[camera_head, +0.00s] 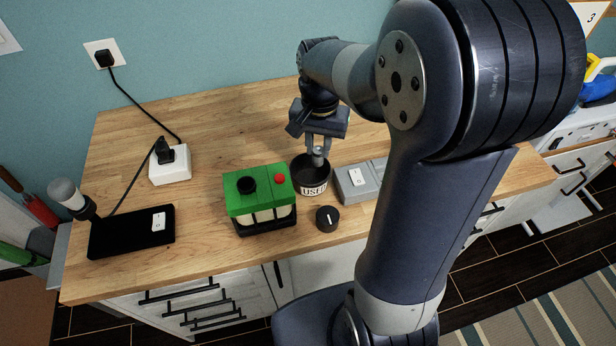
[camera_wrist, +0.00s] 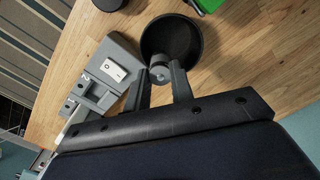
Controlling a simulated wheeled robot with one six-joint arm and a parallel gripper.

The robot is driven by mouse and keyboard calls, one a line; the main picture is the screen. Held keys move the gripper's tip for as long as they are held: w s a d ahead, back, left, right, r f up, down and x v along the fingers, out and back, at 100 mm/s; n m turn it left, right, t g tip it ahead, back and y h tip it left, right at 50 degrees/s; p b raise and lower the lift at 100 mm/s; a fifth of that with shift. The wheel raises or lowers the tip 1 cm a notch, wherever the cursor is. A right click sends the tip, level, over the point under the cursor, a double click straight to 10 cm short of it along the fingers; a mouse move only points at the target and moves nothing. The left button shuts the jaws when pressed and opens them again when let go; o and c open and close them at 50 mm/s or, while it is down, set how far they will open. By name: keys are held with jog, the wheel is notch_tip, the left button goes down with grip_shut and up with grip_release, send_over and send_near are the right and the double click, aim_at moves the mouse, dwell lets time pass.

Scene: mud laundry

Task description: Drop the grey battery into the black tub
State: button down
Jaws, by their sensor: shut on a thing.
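The grey battery (camera_wrist: 160,73) is a small cylinder between my gripper's fingertips; it also shows in the head view (camera_head: 318,156). My gripper (camera_head: 319,147) points down and is shut on it. In the wrist view, the fingers (camera_wrist: 161,76) hold the battery over the near rim of the black tub. The black tub (camera_head: 314,188) is a round open cup with a white label reading "USED", standing on the wooden counter. In the wrist view its dark inside (camera_wrist: 172,38) looks empty where visible. The battery appears above or just at the tub's mouth; its exact height is unclear.
A green-topped box (camera_head: 258,190) with a black knob and red button stands left of the tub. A grey switch box (camera_head: 361,181) stands close on its right. A black dial (camera_head: 327,218) lies in front. A black pad (camera_head: 131,231) and white socket block (camera_head: 170,165) are farther left.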

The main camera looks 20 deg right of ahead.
notch_tip(320, 180, down, 4)
jog(key=b, duration=0.2)
jog(key=shift+f+b, duration=0.1)
jog(key=shift+b, duration=0.3)
jog(key=c, duration=1.1)
grip_release()
jog(key=shift+c, duration=0.2)
notch_tip(320, 180, up, 11)
jog(key=shift+f, duration=0.1)
